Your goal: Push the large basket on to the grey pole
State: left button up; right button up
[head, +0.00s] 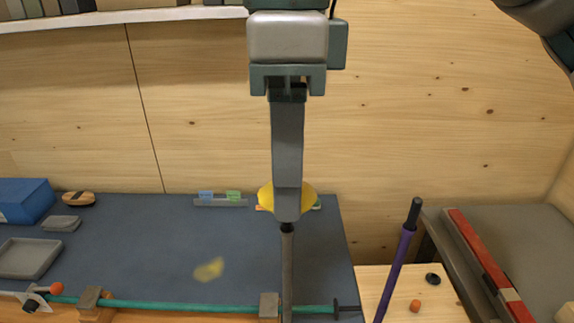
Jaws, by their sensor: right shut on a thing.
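My right gripper (286,212) comes down from the top centre and is shut on a yellow round piece, which looks like the large basket (265,197). The gripper's finger covers the middle of the basket, so only its two sides show. The grey pole (287,270) stands upright just below the fingertips, with a dark tip at its top. Whether the basket touches the pole or is around it is hidden by the finger. My left gripper is not in view.
A teal pole (190,305) lies across holders at the front. A purple pole (393,265) leans at the right, near a small black disc (433,279) and an orange ball (415,305). A grey tray (30,258) and blue box (25,200) are left. The dark mat's middle is mostly clear.

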jog(key=shift+f+b, duration=1.7)
jog(key=shift+f, duration=0.35)
jog(key=o, duration=1.1)
jog(key=shift+r, duration=0.15)
